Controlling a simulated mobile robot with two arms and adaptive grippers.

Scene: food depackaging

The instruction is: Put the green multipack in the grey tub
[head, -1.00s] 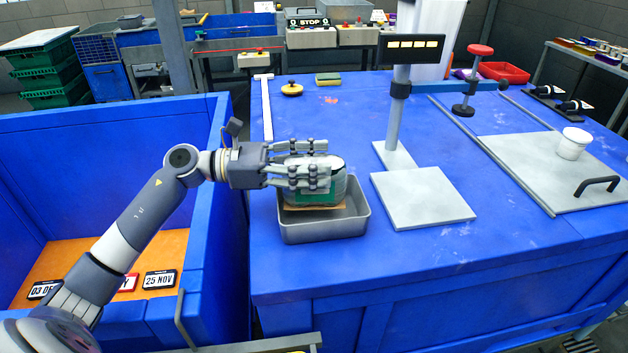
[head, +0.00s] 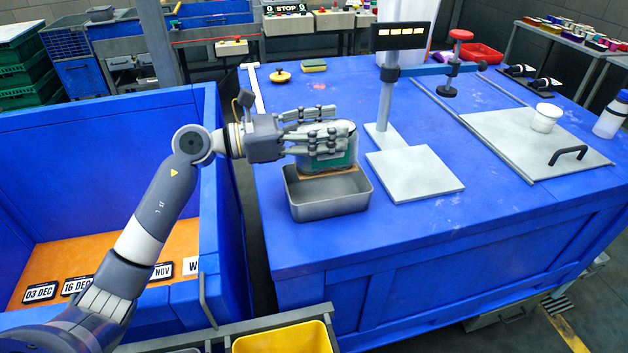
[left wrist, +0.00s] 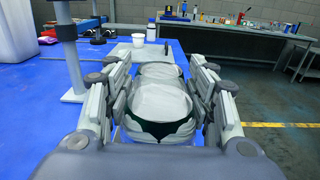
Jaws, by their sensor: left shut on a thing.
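The green multipack (head: 329,163), with a pale rounded top, is gripped in my left gripper (head: 322,140) above the grey tub (head: 330,209), near the tub's back side. The tub is an open metal container at the table's near left corner, and its visible inside looks empty. A tan edge shows under the pack. In the left wrist view the pack (left wrist: 160,104) sits between the fingers on both sides, its pale top facing the camera. My right gripper is not in view.
A scale-like post with a grey plate (head: 414,174) stands right of the tub. A blue bin (head: 95,130) with date cards is on the left. A yellow container (head: 283,340) is at the bottom. A board with a black handle (head: 540,142) lies at the right.

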